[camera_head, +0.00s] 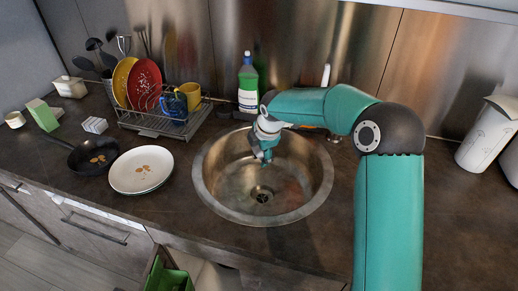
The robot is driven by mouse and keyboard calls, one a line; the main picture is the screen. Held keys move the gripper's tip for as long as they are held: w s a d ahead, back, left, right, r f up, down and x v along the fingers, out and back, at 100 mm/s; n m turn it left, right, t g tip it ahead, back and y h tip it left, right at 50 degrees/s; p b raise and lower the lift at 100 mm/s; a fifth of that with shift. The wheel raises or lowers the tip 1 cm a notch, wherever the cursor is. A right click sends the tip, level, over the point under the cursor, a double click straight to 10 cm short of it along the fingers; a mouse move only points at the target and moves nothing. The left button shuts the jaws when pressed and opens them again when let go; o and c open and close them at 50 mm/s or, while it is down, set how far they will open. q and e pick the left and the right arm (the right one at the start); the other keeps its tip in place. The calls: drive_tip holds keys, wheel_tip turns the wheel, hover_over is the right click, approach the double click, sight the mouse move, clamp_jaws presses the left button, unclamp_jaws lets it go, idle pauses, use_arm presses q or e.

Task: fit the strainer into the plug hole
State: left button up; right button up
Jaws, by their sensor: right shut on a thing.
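The round metal sink (216,190) is set into the dark counter. Its plug hole (262,196) shows as a dark round opening at the bottom of the bowl. My right gripper (265,160) reaches into the bowl from above, pointing down, behind and above the plug hole in the picture. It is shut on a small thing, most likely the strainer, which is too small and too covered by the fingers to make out. I cannot tell how the strainer is tilted. My left gripper is not in view.
A dish rack (150,125) with plates and mugs stands behind left of the sink. A green bottle (248,85) is behind it. A white plate (141,169) and a black pan (85,157) lie left. A white container (487,135) stands far right.

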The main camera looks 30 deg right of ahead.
drive_tip(key=shift+f+b, duration=1.45)
drive_tip(key=shift+f, duration=0.85)
drive_tip(key=o, duration=1.2)
drive_tip(key=shift+c, duration=0.2)
drive_tip(key=shift+r, duration=0.15)
wheel_tip(320, 180, up, 7)
drive_tip(key=p, duration=0.5)
drive_tip(key=shift+p, duration=0.4)
drive_tip(key=shift+a, duration=0.1)
